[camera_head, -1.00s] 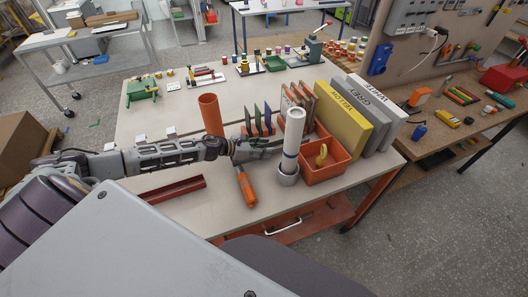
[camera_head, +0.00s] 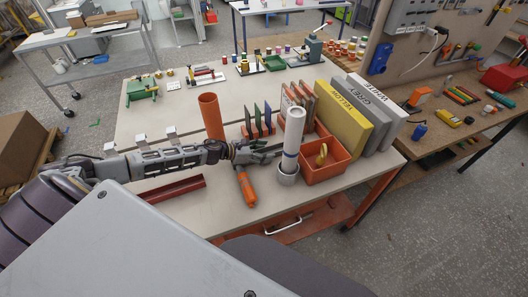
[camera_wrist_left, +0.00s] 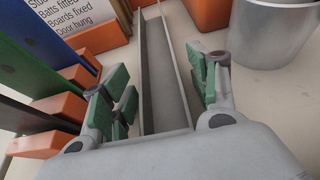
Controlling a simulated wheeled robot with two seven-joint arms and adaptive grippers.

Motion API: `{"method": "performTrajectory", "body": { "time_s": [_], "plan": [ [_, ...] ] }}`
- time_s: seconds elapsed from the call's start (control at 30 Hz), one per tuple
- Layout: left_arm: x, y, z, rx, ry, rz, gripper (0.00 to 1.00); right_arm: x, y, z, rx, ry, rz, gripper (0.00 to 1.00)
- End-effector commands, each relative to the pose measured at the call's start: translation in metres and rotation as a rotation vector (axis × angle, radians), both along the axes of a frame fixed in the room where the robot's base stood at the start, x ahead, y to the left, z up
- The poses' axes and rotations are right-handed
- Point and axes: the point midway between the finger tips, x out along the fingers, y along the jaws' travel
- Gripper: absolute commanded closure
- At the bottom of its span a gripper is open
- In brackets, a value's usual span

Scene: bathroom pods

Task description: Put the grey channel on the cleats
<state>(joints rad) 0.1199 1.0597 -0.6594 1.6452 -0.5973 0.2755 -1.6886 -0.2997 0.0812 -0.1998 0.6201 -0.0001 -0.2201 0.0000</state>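The grey channel (camera_wrist_left: 160,60) shows in the left wrist view as a long, open-topped trough running away from the gripper. It lies between the green-padded fingers of my left gripper, with gaps visible at both sides. My left gripper (camera_head: 266,151) is open around it, low over the bench beside the white tube. In the head view I cannot make out the channel clearly behind the fingers and tube. Small pale brackets (camera_head: 140,141), apparently the cleats, stand in a row beyond my left forearm; another bracket (camera_head: 171,133) is to the right. My right gripper is out of view.
A white tube (camera_head: 294,130) stands in a grey cup (camera_head: 287,178) beside an orange bin (camera_head: 327,172). An orange tube (camera_head: 210,115) stands behind my wrist. A red channel (camera_head: 173,191) and orange-handled tool (camera_head: 245,188) lie in front. Panel racks (camera_head: 256,131) stand behind the gripper.

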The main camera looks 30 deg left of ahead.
Motion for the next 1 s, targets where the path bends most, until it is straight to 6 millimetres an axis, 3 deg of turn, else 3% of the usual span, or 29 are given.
{"method": "performTrajectory", "body": {
  "time_s": [0.5, 1.0],
  "plan": [
    [0.0, 0.001, 0.004, 0.001, -0.001, 0.0, 0.39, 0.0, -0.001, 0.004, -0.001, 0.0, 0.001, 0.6],
    [-0.019, 0.017, 0.012, 0.001, 0.001, 0.0, 0.39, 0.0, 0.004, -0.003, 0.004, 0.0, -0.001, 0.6]
  ]
}}
